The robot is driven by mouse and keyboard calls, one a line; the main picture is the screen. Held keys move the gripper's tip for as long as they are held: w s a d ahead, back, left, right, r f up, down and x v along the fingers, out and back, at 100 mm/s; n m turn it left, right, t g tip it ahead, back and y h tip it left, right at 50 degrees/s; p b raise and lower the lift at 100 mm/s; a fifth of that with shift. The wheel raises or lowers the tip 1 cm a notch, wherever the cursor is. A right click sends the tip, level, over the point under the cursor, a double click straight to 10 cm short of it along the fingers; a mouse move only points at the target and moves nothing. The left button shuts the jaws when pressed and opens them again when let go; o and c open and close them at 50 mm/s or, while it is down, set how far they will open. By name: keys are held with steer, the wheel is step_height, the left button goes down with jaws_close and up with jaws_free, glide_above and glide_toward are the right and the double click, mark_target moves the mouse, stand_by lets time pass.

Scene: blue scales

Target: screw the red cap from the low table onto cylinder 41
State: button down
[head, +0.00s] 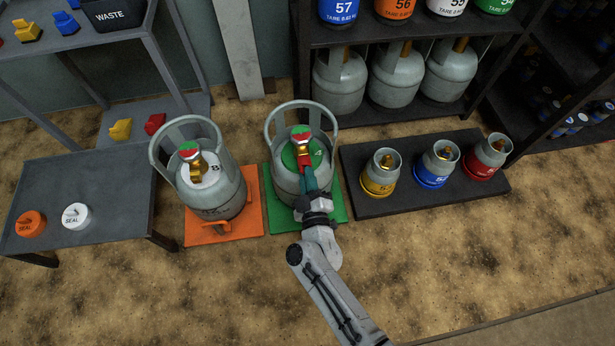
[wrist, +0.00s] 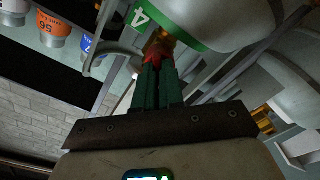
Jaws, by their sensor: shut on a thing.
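The grey cylinder I take for cylinder 41 (head: 285,185) stands upright on a green mat (head: 268,212). Only a "4" is readable on its green collar, which also shows in the wrist view (wrist: 188,37). Its brass valve (head: 301,140) has a red and green top. My gripper (head: 308,178) reaches in from the front, its green fingers shut on the red cap (head: 304,162). In the wrist view the red cap (wrist: 156,54) is at the brass valve fitting (wrist: 160,40), seemingly touching it; I cannot tell how far it is threaded. The low table (head: 100,185) holds no red cap.
A second grey cylinder (head: 215,190) stands close on the left on an orange mat (head: 250,220). An orange seal cap (head: 31,223) and a white one (head: 76,216) lie on the low table. Three small cylinders stand on a dark platform (head: 400,203) at right. The front floor is clear.

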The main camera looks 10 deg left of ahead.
steer(key=shift+m, duration=1.1)
steer(key=shift+m+b, duration=0.4)
steer(key=shift+m, duration=0.7)
steer(key=c, duration=1.1)
jaws_free()
steer(key=shift+s, duration=0.15)
steer(key=p+v, duration=0.3)
steer(key=v, duration=0.7)
steer(key=shift+s+d+p, duration=0.1)
steer(key=shift+s+p, duration=0.2)
steer(key=shift+p, duration=0.1)
